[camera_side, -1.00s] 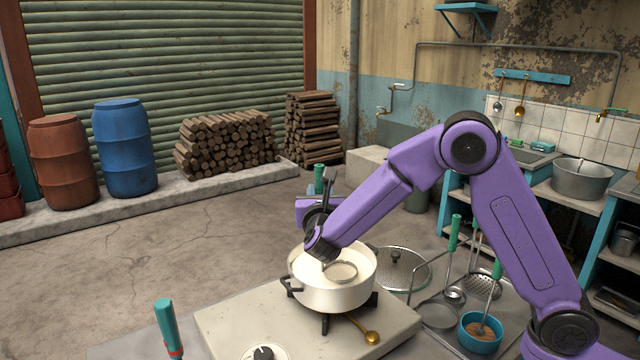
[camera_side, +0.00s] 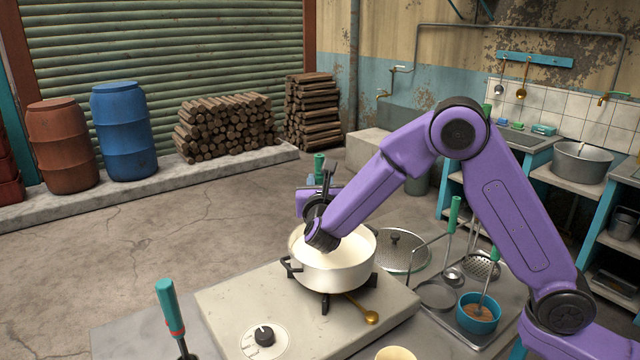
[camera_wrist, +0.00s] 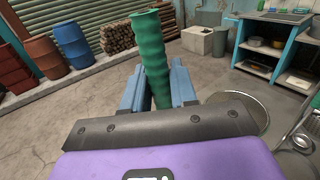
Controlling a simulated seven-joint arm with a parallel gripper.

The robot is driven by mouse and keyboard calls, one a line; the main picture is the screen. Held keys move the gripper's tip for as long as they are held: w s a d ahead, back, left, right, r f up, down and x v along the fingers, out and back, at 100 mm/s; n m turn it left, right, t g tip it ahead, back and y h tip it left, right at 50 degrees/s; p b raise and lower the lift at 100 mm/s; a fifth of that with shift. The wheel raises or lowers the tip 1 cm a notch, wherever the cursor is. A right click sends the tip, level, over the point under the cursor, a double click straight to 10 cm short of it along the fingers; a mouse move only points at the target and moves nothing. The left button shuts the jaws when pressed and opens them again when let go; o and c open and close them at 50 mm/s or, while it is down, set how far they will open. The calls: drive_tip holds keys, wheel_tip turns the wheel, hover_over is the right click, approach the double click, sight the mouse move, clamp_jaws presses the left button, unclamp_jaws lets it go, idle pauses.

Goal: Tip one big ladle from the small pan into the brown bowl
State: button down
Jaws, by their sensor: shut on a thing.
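The small pan (camera_side: 335,273) is cream white with dark handles and sits on the burner, holding pale milk. My gripper (camera_side: 322,188) is above the pan's far left side, partly hidden by my arm in the side view. In the wrist view my gripper (camera_wrist: 157,88) is shut on the green ladle handle (camera_wrist: 152,50), which leans slightly. The handle's top also shows in the side view (camera_side: 319,162). The ladle's head is not visible; milk or my arm hides it. A tan round rim (camera_side: 395,354) is cut off at the bottom edge; I cannot tell whether it is the brown bowl.
The stove slab (camera_side: 235,310) has a knob in front. A green-handled tool (camera_side: 170,308) stands front left.

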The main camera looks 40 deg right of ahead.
sight(318, 155)
drive_tip(key=shift+r, duration=0.1)
idle(0.4)
drive_tip(key=shift+r, duration=4.55)
drive_tip(key=shift+w+a, duration=0.1)
drive_tip(key=shift+a, duration=0.05)
drive_tip(key=shift+w+a+f+n, duration=0.15)
drive_tip(key=shift+w+a+n, duration=0.3)
drive_tip(key=shift+a, duration=0.15)
drive_tip(key=shift+w+a+f+n, duration=0.1)
drive_tip(key=shift+w+a+n, duration=0.2)
drive_tip(key=shift+a+n, duration=0.25)
drive_tip(key=shift+w+a+f+n, duration=0.15)
drive_tip(key=shift+w+a+n, duration=0.25)
drive_tip(key=shift+a, duration=0.25)
